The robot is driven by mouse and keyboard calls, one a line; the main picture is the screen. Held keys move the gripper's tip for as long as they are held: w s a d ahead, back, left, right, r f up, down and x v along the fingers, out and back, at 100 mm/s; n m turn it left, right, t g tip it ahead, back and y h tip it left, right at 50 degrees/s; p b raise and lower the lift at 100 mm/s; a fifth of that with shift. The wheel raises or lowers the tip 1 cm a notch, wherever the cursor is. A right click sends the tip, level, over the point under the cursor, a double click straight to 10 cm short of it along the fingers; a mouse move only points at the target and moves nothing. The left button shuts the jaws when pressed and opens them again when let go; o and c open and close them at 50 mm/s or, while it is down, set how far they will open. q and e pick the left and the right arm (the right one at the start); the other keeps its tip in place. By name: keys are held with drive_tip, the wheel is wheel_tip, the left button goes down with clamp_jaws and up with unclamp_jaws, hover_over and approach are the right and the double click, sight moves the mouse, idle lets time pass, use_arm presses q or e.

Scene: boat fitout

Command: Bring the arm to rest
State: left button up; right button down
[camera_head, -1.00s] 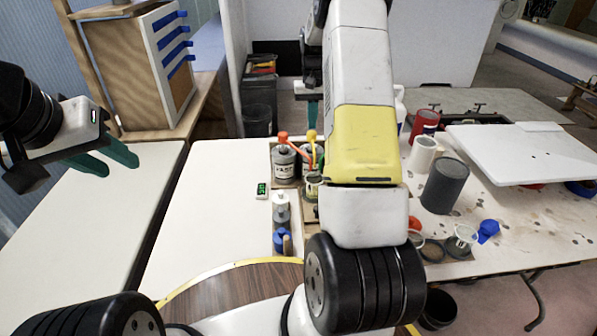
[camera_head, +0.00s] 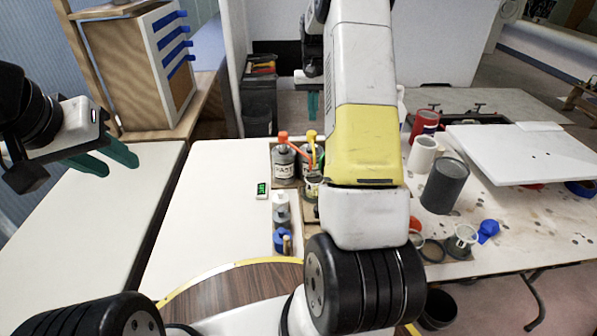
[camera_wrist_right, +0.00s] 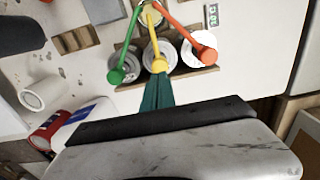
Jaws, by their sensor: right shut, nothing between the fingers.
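My right arm (camera_head: 362,120) rises through the middle of the head view and hides part of the table behind it. My right gripper (camera_head: 312,104) shows at the far side of the table, pointing down, beyond the pump cans. In the right wrist view its green fingers (camera_wrist_right: 157,92) are together with nothing between them, near the cans with green, yellow and red pump spouts. Whether they touch a can is unclear. My left gripper (camera_head: 105,160) is at the left, its two green fingers apart and empty, above the left white table.
Pump cans (camera_head: 284,163) stand in a tray on the white table (camera_head: 215,200), beside a small green-display device (camera_head: 262,190). To the right are a dark grey cylinder (camera_head: 445,187), a white cup (camera_head: 422,154), a red can (camera_head: 424,124) and a white panel (camera_head: 525,153). The left table (camera_head: 80,215) is bare.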

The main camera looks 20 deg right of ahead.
drive_tip(key=s+a+r+n+t+y, duration=0.1)
drive_tip(key=s+a+r+t, duration=0.1)
drive_tip(key=s+a+r, duration=0.45)
drive_tip(key=s+a+r+n+t, duration=0.1)
drive_tip(key=s+a+r, duration=0.3)
drive_tip(key=s+r, duration=0.45)
drive_tip(key=s+a+n+t+y, duration=0.1)
drive_tip(key=s+a+t, duration=0.2)
drive_tip(key=s, duration=1.5)
drive_tip(key=a, duration=0.4)
drive_tip(key=shift+r, duration=0.4)
